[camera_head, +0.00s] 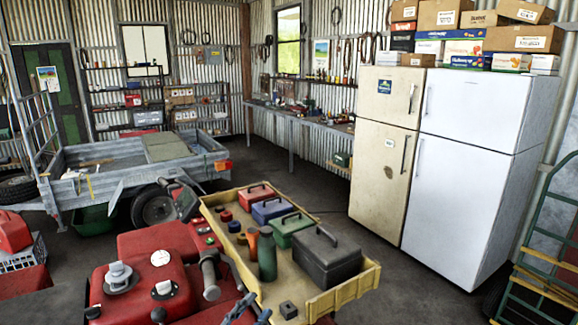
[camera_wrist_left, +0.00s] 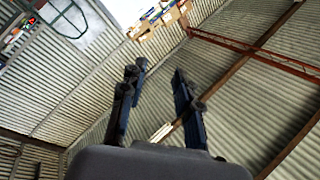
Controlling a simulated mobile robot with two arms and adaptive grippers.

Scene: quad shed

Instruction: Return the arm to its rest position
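My left gripper (camera_head: 251,310) shows at the bottom edge of the head view, in front of the red quad (camera_head: 135,281) and near the front corner of the yellow tray (camera_head: 345,297). Only its dark fingers show there. In the left wrist view the same gripper (camera_wrist_left: 157,70) has its two black fingers apart, with nothing between them. That view faces up at the corrugated wall and roof. The right gripper is not in view.
The tray holds a red toolbox (camera_head: 257,196), a blue one (camera_head: 272,210), a green one (camera_head: 289,229), a dark grey one (camera_head: 327,258) and a green bottle (camera_head: 267,256). Two fridges stand at right, a trailer (camera_head: 90,190) at left. Floor beyond the tray is clear.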

